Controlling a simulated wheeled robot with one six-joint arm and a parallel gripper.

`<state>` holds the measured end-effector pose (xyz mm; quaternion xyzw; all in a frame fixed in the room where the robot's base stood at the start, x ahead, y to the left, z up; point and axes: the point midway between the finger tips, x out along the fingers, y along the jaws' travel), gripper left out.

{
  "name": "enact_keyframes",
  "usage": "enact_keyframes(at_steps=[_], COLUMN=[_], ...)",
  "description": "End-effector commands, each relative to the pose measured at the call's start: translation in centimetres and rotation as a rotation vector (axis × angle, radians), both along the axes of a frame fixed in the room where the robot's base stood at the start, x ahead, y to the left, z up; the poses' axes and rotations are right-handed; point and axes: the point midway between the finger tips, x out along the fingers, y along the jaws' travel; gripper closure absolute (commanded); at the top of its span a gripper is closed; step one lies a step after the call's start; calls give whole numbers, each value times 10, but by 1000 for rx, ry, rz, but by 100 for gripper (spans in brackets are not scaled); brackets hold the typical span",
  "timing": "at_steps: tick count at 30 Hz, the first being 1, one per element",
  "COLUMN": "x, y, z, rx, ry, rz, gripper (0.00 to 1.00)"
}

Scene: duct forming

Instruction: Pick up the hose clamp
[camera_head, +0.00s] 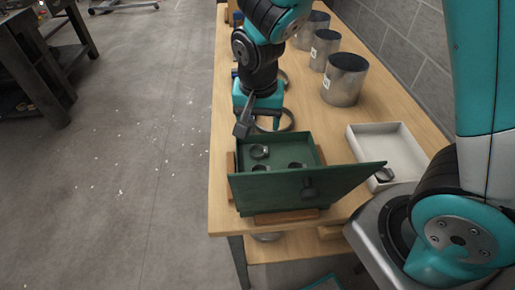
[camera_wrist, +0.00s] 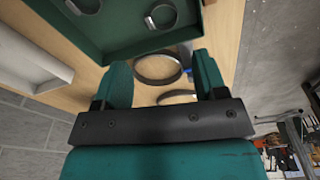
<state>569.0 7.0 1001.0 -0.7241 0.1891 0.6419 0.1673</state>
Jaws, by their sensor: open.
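The green box (camera_head: 275,146) stands open on the table, with several small metal hose clamps (camera_head: 259,152) inside, partly hidden by its raised lid (camera_head: 290,187). The box also shows at the top of the wrist view (camera_wrist: 115,48), with two small clamps (camera_wrist: 161,15) in it. My gripper (camera_head: 262,122) is open and empty, pointing down just behind the box. In the wrist view a larger ring-shaped clamp (camera_wrist: 158,82) lies on the table between my fingers (camera_wrist: 163,82), apart from them. Part of another ring (camera_wrist: 178,94) shows nearer my palm.
Several metal duct cylinders (camera_head: 344,82) stand along the wall side. The tilted lid rises at the front of the box. Open floor (camera_head: 140,150) lies left of the table.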

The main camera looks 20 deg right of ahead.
Motion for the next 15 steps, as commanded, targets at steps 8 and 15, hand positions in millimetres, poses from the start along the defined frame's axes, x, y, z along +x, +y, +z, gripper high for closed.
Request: enact_keyframes(at_steps=[8,15], x=[5,8], y=[-3,-4], z=[-51,-67], rx=[-1,0], ry=[3,1], rz=[0,0], gripper=[35,35])
